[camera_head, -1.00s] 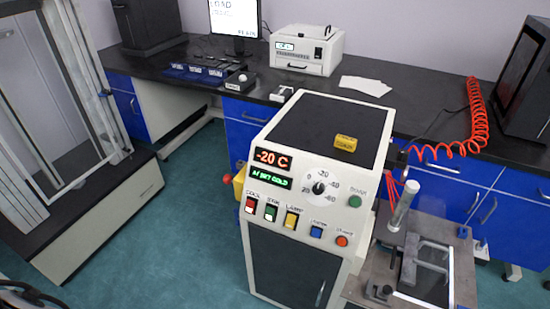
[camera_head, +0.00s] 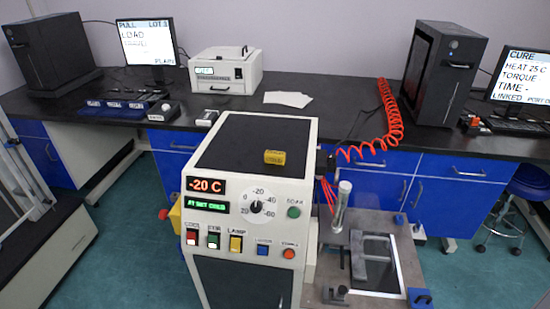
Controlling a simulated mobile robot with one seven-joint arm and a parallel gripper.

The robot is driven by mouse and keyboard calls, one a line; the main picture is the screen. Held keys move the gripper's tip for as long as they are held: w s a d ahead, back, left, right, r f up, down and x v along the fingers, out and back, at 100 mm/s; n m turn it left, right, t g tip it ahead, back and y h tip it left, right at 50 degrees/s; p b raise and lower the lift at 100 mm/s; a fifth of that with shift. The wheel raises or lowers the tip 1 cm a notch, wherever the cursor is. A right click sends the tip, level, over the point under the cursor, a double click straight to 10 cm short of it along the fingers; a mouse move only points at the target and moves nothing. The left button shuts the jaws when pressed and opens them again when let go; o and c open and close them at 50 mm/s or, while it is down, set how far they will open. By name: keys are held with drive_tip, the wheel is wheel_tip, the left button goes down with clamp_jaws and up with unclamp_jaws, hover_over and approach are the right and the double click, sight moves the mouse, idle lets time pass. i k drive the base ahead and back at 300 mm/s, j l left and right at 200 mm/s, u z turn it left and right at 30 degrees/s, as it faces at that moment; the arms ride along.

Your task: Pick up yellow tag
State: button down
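The yellow tag (camera_head: 274,157) is a small yellow block with dark lettering. It lies on the black top (camera_head: 230,143) of the white control cabinet, toward the right front of that top. Nothing covers it or touches it from the side. My gripper does not show in the head view.
The cabinet front (camera_head: 240,212) has a -20 C display, a dial and several buttons. A metal plate fixture (camera_head: 405,262) with an upright cylinder (camera_head: 341,205) stands to its right. Behind is a black bench with a white instrument (camera_head: 226,72), a coiled red hose (camera_head: 388,115) and computers.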

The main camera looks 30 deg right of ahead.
sight(274, 157)
drive_tip(key=i+j+z, duration=0.65)
drive_tip(key=i, duration=0.25)
